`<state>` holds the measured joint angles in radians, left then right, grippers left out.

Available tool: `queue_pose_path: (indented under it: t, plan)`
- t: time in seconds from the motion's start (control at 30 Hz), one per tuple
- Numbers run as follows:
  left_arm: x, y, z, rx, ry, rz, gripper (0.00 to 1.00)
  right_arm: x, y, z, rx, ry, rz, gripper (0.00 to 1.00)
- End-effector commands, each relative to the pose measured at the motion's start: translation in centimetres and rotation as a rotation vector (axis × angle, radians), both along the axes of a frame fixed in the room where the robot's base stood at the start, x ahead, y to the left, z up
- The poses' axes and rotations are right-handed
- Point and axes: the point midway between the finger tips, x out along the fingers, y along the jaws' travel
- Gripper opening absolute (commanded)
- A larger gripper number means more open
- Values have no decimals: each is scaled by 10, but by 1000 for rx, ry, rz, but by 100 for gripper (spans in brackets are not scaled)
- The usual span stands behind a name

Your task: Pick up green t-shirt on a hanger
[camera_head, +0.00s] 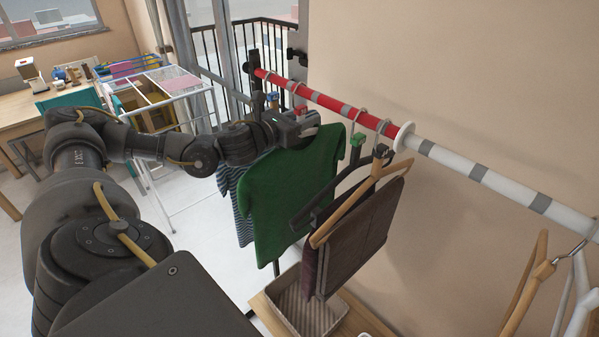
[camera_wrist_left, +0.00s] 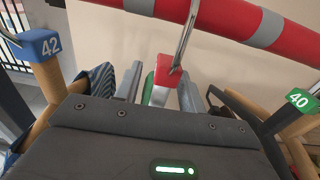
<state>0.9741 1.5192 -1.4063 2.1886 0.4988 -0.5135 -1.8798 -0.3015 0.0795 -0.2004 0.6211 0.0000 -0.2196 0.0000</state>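The green t-shirt (camera_head: 290,190) hangs from the red part of the rail, between a striped blue shirt and dark trousers. Its hanger has a red size block (camera_head: 300,109) just under the hook. My left gripper (camera_head: 303,122) is at the top of this hanger, just below the rail. In the left wrist view its two grey fingers (camera_wrist_left: 160,92) stand apart, one on each side of the hanger neck below the red block (camera_wrist_left: 168,72). A strip of green cloth (camera_wrist_left: 148,88) shows beside the left finger. My right gripper is out of view.
The rail (camera_head: 345,110) runs close along the wall. The striped shirt (camera_head: 240,205) hangs left of the t-shirt, and trousers (camera_head: 365,235) on a wooden hanger (camera_head: 350,210) hang right. A basket (camera_head: 305,305) stands below. A drying rack (camera_head: 165,90) is behind at left.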

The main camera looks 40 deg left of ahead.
Motion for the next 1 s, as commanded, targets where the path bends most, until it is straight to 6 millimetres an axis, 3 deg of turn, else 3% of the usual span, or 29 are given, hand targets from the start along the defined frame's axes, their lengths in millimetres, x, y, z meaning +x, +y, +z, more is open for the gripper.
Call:
queue_pose_path:
  t: [0.1, 0.33, 0.67, 1.0]
  plan:
    - [9, -1, 2, 1, -1, 0, 40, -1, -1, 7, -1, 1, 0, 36]
    - [10, -1, -1, 2, 0, 0, 40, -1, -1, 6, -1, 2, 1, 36]
    - [10, -1, -1, 1, 0, 0, 0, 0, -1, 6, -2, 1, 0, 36]
    - [10, -1, 1, 1, -2, 0, 0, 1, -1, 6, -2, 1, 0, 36]
